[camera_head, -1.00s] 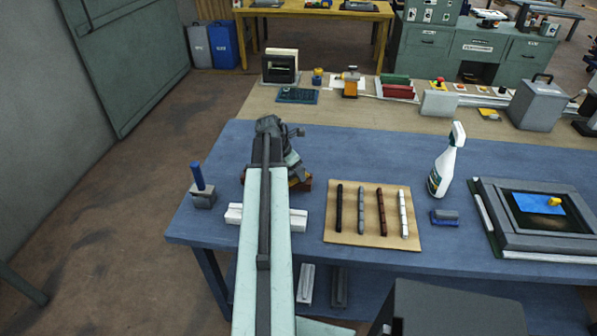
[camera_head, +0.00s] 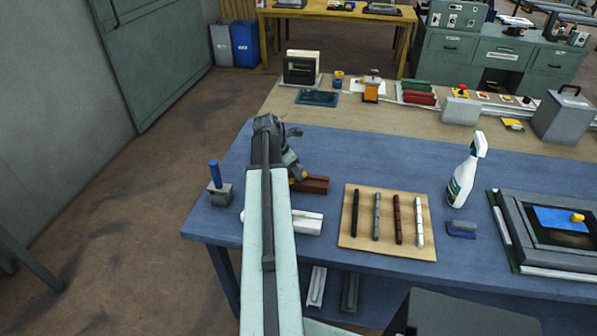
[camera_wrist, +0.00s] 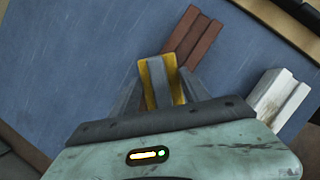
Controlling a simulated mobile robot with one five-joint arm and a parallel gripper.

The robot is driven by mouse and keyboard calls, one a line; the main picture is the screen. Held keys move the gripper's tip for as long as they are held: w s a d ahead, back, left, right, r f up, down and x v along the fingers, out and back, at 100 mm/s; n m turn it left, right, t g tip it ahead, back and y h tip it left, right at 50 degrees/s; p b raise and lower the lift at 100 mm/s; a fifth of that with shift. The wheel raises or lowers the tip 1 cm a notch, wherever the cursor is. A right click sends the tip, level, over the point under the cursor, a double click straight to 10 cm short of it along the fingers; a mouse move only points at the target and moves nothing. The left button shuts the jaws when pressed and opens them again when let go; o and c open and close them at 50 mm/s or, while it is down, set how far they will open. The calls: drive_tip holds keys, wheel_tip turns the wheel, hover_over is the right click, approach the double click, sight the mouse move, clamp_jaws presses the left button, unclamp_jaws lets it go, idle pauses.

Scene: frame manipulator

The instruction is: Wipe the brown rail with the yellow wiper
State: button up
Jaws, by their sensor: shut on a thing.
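The brown rail (camera_head: 312,184) lies on the blue table, its left part hidden behind my arm in the head view. In the wrist view the rail (camera_wrist: 193,40) is a grooved brown bar just beyond my gripper. My gripper (camera_wrist: 160,90) is shut on the yellow wiper (camera_wrist: 172,66), which has a grey middle strip. The wiper's far end is beside the near end of the rail; I cannot tell whether they touch. In the head view my gripper (camera_head: 294,168) is partly hidden by my arm, at the rail's left.
A white rail (camera_head: 307,222) lies nearer, partly behind my arm. A blue-handled tool (camera_head: 215,175) stands at left. To the right are a wooden board (camera_head: 386,243) with several bars, a spray bottle (camera_head: 463,178) and a framed panel (camera_head: 510,235). The table behind the board is clear.

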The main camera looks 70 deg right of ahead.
drive_tip(key=shift+w+a+f, duration=0.15)
drive_tip(key=shift+w, duration=1.2)
drive_tip(key=shift+w+a, duration=0.15)
drive_tip(key=shift+w, duration=0.9)
drive_tip(key=shift+w+a, duration=0.1)
drive_tip(key=shift+w, duration=0.9)
drive_tip(key=shift+w+a, duration=0.2)
drive_tip(key=shift+w, duration=0.65)
drive_tip(key=shift+w+a, duration=0.15)
drive_tip(key=shift+w, duration=0.7)
wheel_tip(320, 180, up, 6)
drive_tip(key=p, duration=0.5)
drive_tip(key=shift+d+p, duration=0.1)
drive_tip(key=shift+p, duration=0.25)
wheel_tip(320, 180, up, 3)
drive_tip(key=p, duration=0.3)
